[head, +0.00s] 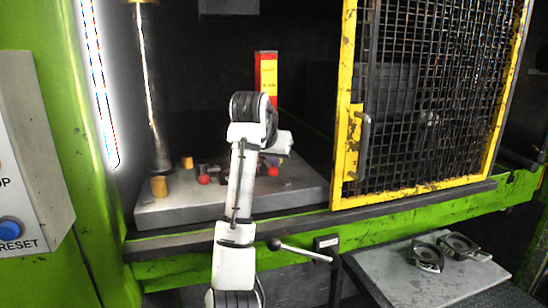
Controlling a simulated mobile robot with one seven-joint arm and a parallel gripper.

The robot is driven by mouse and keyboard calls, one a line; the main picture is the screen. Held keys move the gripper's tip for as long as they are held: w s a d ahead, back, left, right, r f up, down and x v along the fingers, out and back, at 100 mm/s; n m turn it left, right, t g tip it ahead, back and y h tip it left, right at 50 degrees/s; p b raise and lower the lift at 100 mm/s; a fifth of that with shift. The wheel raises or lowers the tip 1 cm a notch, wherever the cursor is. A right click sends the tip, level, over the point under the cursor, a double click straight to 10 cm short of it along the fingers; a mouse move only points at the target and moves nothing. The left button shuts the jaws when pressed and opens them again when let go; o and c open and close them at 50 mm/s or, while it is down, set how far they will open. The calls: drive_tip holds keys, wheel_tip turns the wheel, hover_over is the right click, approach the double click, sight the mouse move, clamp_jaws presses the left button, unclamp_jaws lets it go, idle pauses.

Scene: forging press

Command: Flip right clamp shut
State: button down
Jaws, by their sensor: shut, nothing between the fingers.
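The right clamp's red knob (273,171) shows low on the press bed, just right of my white arm. Dark clamp parts are around it, but my arm covers much of them, so I cannot tell how far the clamp is open. A second red knob (203,179) of the left clamp shows to the left of my arm. My arm rises from the bottom, bends at the top and reaches in toward the right clamp. My gripper's fingers cannot be made out; they are hidden behind the arm or among the dark clamp parts.
The yellow mesh door (352,140) stands on the right of the opening. A grey press bed (165,213) lies inside, with a metal column (150,90) at left. A black-knobbed lever (300,252) sticks out at the front. A side table (400,288) holds metal parts (428,256).

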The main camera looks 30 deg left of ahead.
drive_tip(key=shift+w+d+r+p, duration=0.2)
drive_tip(key=shift+w+d+r, duration=0.1)
drive_tip(key=shift+w+d, duration=0.15)
drive_tip(key=shift+w+d+r+p, duration=0.2)
drive_tip(key=shift+w+d+r, duration=0.15)
drive_tip(key=shift+w, duration=0.2)
drive_tip(key=s+a+r+b, duration=0.2)
drive_tip(key=s+a+r, duration=0.1)
drive_tip(key=r, duration=0.3)
drive_tip(key=shift+s+a+r, duration=0.3)
drive_tip(key=shift+s, duration=0.4)
